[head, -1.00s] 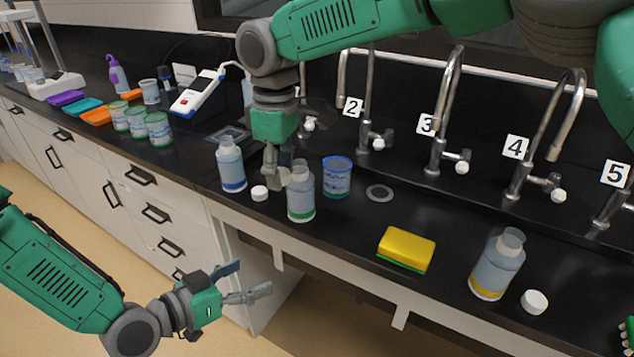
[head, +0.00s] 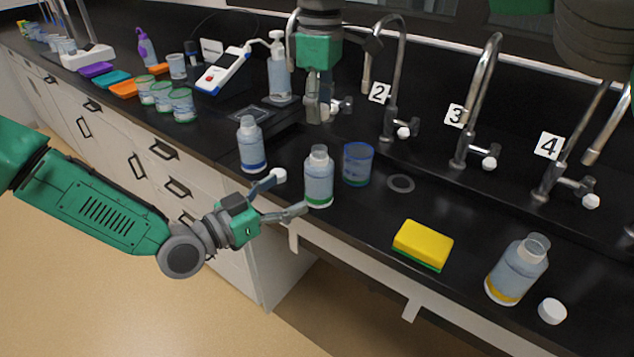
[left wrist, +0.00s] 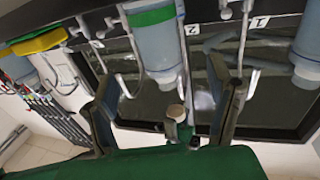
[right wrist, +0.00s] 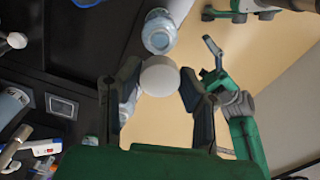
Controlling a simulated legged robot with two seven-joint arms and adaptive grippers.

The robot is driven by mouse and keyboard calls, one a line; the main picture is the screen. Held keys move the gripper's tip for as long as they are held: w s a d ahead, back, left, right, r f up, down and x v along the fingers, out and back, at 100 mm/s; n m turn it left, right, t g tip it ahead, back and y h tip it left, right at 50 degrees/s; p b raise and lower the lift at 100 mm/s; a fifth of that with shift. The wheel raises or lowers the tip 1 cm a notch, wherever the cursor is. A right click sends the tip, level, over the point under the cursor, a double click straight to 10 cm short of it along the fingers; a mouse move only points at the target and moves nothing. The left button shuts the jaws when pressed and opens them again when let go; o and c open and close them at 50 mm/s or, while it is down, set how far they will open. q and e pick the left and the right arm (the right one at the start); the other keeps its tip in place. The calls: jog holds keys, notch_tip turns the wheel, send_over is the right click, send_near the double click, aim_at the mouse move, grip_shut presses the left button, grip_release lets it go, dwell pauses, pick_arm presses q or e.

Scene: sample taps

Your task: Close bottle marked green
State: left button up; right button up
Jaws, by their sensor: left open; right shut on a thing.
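The green-banded bottle (head: 319,180) stands upright and uncapped near the counter's front edge. It also shows inverted in the left wrist view (left wrist: 155,45). My left gripper (head: 292,193) is open just left of this bottle, its fingers pointing at it; I see no grip on it. My right gripper (head: 318,112) is above and behind the bottle. In the right wrist view its fingers are shut on a white cap (right wrist: 160,75). A second white cap (head: 279,175) shows behind my left gripper, near the blue-banded bottle (head: 251,145).
A blue beaker (head: 357,164) and a grey ring (head: 400,183) are right of the green-banded bottle. A yellow sponge (head: 423,243), a yellow-banded bottle (head: 517,270) and its loose cap (head: 552,311) lie further right. Numbered taps (head: 475,100) line the back.

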aim_at(308, 183)
pick_arm(q)
jog(key=x, duration=0.7)
jog(key=shift+w+d, duration=0.15)
jog(key=shift+d, duration=0.2)
pick_arm(e)
jog(key=shift+d, duration=0.2)
pick_arm(q)
jog(key=shift+w+d, duration=0.2)
jog(key=shift+w, duration=0.25)
pick_arm(e)
jog(key=shift+a, duration=0.45)
pick_arm(q)
jog(key=shift+d, duration=0.15)
pick_arm(e)
jog(key=shift+d, duration=0.15)
